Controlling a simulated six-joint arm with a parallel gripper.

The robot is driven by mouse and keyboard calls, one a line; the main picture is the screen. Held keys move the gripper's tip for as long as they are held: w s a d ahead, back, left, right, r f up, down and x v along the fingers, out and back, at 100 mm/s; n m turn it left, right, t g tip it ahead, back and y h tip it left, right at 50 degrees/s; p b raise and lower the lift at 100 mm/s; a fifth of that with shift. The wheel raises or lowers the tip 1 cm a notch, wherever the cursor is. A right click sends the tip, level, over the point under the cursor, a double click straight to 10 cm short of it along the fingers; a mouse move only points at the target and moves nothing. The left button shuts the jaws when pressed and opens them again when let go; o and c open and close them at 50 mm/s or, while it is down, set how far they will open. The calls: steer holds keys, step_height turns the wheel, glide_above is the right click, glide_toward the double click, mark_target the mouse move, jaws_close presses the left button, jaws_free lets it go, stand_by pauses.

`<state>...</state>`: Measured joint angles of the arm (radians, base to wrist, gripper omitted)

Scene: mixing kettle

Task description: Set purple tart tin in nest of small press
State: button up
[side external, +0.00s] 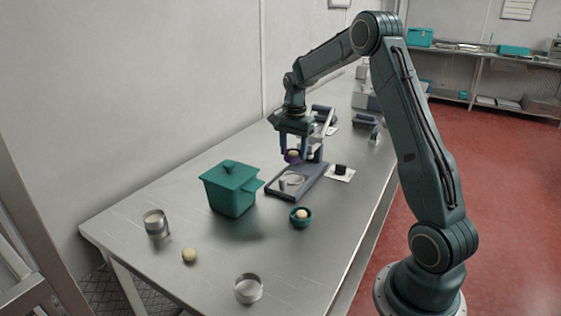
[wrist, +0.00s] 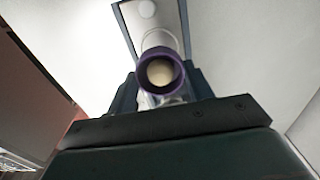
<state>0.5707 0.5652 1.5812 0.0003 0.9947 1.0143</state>
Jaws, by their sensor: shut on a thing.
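My gripper (side external: 292,152) is shut on the purple tart tin (side external: 292,160) and holds it above the small press. In the wrist view the purple tin (wrist: 143,66) shows as a round rim with a pale dough ball (wrist: 160,72) inside. The small press (side external: 310,187) has a dark blue-grey base and a lever frame standing behind the gripper. A pale round plate lies on its base, with a small pale cylinder at its front end. Part of the base (wrist: 185,20) shows beyond the tin in the wrist view. I cannot clearly make out the nest.
A teal lidded pot (side external: 232,192) stands left of the press. In front are a teal tin with dough (side external: 300,223), a loose dough ball (side external: 189,255) and two metal rings (side external: 157,227) (side external: 248,291). A black piece (side external: 341,170) sits on a white card to the right.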

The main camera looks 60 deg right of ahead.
steer(key=shift+f, duration=2.7)
steer(key=shift+f, duration=0.75)
stand_by(0.5)
steer(key=o, duration=1.2)
steer(key=shift+c, duration=0.2)
steer(key=shift+r, duration=0.1)
steer(key=shift+r, duration=3.4)
